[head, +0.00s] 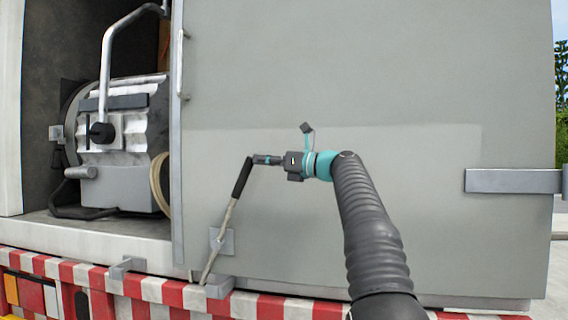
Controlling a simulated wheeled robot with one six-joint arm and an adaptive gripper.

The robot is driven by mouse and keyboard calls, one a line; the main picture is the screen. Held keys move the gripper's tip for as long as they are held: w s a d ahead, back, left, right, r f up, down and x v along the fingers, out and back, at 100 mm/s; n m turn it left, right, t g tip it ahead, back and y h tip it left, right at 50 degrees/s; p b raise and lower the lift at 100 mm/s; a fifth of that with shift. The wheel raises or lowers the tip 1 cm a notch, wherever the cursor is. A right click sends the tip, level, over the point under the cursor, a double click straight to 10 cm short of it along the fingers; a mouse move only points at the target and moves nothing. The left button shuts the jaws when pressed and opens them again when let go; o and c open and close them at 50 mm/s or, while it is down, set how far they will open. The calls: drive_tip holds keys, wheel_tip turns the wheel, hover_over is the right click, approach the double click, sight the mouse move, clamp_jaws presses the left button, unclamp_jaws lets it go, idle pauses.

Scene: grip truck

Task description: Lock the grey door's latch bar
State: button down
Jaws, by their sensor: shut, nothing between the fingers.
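The large grey door (400,80) fills the middle and right of the head view. The latch bar (226,222) is a thin pale rod with a black grip (242,178) at its upper end. It passes a bracket (222,241) low on the door, and its lower end is at the striped sill. The bar leans, its top further right than its foot. My gripper (257,160) is shut and empty, pointing left, with its tips at the top of the black grip. I cannot tell whether they touch it.
Left of the door's edge is an open bay with a grey-white machine (122,140) and a bent metal handrail (106,70). A red-and-white striped sill (150,290) runs below, with a small bracket (122,266). A metal strap (510,181) crosses the door's right edge.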

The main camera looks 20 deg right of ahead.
drive_tip(key=v, duration=0.6)
drive_tip(key=shift+s, duration=0.15)
